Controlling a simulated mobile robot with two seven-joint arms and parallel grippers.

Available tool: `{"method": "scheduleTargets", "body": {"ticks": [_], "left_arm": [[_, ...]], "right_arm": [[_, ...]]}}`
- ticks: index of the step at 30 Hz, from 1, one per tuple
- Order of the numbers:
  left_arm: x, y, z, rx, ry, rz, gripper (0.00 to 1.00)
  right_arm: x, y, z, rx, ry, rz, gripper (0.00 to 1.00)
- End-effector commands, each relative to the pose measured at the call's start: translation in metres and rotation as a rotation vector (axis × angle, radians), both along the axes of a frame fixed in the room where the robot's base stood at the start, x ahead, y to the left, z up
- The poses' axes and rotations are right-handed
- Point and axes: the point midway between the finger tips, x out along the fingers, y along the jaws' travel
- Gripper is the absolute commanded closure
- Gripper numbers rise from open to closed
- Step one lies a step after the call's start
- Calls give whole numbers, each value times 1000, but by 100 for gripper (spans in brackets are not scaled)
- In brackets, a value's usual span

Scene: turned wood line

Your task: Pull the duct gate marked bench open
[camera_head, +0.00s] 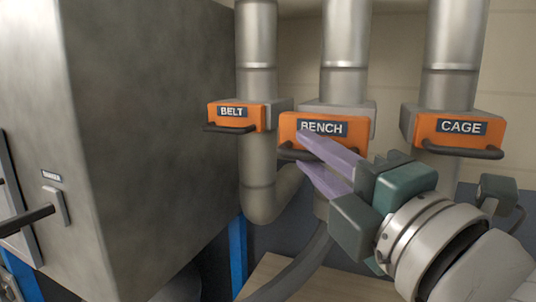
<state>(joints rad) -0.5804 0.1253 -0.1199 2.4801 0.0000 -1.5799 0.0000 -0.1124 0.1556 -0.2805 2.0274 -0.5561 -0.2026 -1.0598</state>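The duct gate marked BENCH (291,127) is an orange-fronted box on the middle metal pipe, with a dark bar handle (288,153) along its lower edge. My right gripper (301,150) comes in from the lower right with two purple fingers. The fingers are spread apart, one tip above the handle's level and one below, at or just in front of the handle. A gap shows between them, wider than the bar. The fingers hide the handle's middle; whether they touch it cannot be told. My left gripper is not in view.
A similar gate marked BELT (221,116) is on the left pipe, and one marked CAGE (487,132) on the right pipe. A large grey metal cabinet (150,120) fills the left side. A wooden surface (262,275) and a dark hose (300,268) lie below.

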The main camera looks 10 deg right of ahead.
Motion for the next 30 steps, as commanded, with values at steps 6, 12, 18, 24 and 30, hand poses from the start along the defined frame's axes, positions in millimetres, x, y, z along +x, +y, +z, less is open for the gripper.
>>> {"method": "scheduleTargets", "body": {"ticks": [6, 12, 18, 24, 30], "left_arm": [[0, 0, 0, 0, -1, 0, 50], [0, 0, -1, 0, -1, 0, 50], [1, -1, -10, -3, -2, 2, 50], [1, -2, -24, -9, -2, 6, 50], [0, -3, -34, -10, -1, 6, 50]], "right_arm": [[1, -1, -1, 0, 3, -3, 55], [0, -2, -2, -1, 3, -5, 55], [-22, -6, -8, -3, 6, -5, 55], [-61, -14, -15, -1, 7, -4, 55], [-87, -20, -17, 1, 6, -5, 55]]}}
